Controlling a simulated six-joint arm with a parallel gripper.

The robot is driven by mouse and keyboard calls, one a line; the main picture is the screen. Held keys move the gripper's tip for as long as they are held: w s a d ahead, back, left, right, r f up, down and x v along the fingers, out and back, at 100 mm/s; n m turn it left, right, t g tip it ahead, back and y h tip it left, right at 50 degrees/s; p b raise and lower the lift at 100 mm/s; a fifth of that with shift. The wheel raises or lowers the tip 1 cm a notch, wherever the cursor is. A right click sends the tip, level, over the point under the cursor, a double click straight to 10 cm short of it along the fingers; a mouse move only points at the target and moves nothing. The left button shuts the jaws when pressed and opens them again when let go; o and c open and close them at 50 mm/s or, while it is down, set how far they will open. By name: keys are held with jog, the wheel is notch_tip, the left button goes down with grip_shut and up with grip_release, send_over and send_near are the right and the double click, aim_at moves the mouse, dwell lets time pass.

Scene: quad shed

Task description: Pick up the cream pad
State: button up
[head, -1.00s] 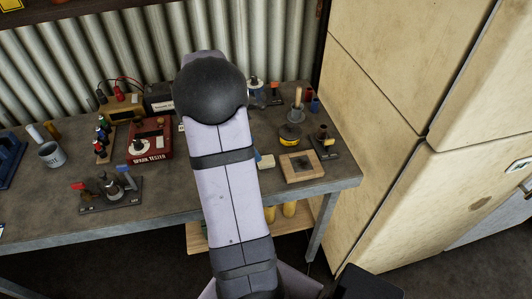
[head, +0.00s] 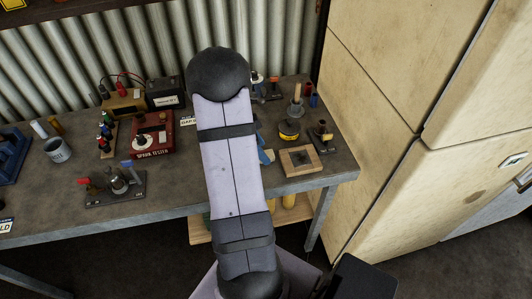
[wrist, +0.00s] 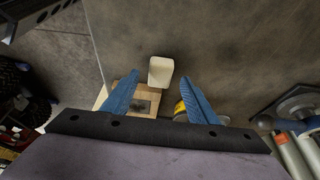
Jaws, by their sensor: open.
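The cream pad (wrist: 160,71) lies flat on the grey bench top in the wrist view, a small pale block with rounded corners. My gripper (wrist: 160,76) is open, with one blue finger on each side of the pad in the picture. I cannot tell how high the fingertips are above the bench. In the head view, part of my gripper's blue finger (head: 266,155) shows beside my arm, and the pad is hidden there.
A wooden block with a dark square centre (head: 298,162) sits close to the pad, near the bench's front right corner. A yellow tin (head: 289,131) stands behind it. A red spark tester (head: 152,135) is to the left. A tall cream cabinet (head: 385,120) stands right of the bench.

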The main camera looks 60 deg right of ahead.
jog(key=shift+x, duration=1.2)
jog(key=shift+a, duration=0.1)
jog(key=c, duration=1.1)
jog(key=shift+r, duration=0.1)
jog(key=shift+r+b, duration=1.4)
jog(key=shift+r, duration=3.55)
jog(key=shift+o, duration=0.4)
jog(key=s+d, duration=0.2)
jog(key=s, duration=0.6)
jog(key=shift+d+p, duration=0.15)
jog(key=shift+p, duration=0.25)
